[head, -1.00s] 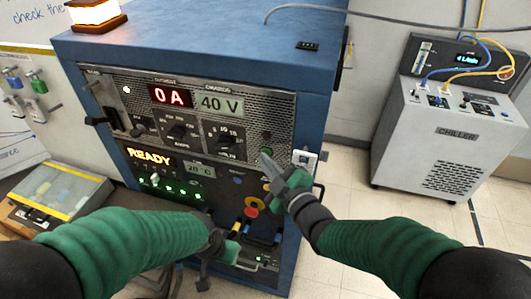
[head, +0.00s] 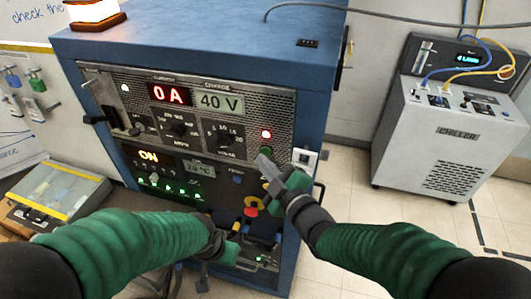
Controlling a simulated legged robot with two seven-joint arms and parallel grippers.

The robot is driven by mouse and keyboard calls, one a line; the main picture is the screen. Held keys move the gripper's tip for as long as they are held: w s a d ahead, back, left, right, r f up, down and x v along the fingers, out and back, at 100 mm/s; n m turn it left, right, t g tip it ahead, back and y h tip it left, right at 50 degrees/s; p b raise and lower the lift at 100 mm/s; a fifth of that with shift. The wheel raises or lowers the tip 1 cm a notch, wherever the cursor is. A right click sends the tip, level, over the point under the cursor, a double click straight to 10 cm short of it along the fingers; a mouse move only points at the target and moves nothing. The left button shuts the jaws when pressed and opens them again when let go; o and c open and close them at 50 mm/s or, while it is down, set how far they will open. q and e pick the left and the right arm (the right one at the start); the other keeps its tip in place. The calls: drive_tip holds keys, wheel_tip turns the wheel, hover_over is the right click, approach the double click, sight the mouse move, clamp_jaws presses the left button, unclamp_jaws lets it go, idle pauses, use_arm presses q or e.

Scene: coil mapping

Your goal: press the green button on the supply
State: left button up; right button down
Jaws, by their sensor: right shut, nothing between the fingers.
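The supply (head: 130,52) is a blue cabinet with dark front panels, showing "0 A" and "40 V". The green button (head: 266,151) is at the right of its upper panel, below a lit red lamp (head: 266,133). My right gripper (head: 263,161) is shut and empty, its tips just below the green button and partly over its lower edge; I cannot tell whether they touch it.
A red and yellow knob (head: 250,207) and cable connectors sit below my right gripper. A grey chiller (head: 450,140) stands at the right with blue and yellow hoses. A case (head: 60,192) lies at the left. Floor between cabinet and chiller is clear.

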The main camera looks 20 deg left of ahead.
drive_tip(key=shift+s, duration=0.2)
drive_tip(key=s+b, duration=0.1)
drive_tip(key=s, duration=0.4)
drive_tip(key=shift+a, duration=0.1)
idle(0.9)
